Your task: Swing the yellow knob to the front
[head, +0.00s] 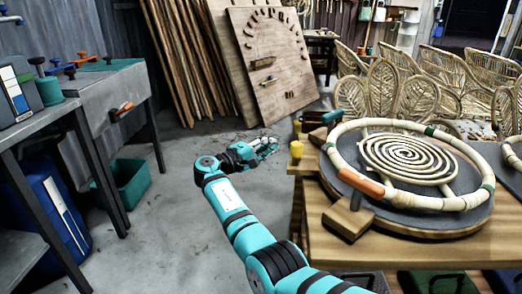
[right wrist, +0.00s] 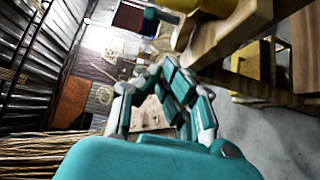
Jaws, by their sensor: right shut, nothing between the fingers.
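The yellow knob (head: 296,150) stands at the left edge of the wooden workbench in the head view. My left gripper is not in view.
The workbench (head: 470,245) carries a round dark turntable with a rattan ring (head: 455,203) and a coil (head: 405,157). Rattan chairs (head: 450,75) stand behind. Floor (head: 185,220) left of my arm is clear.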

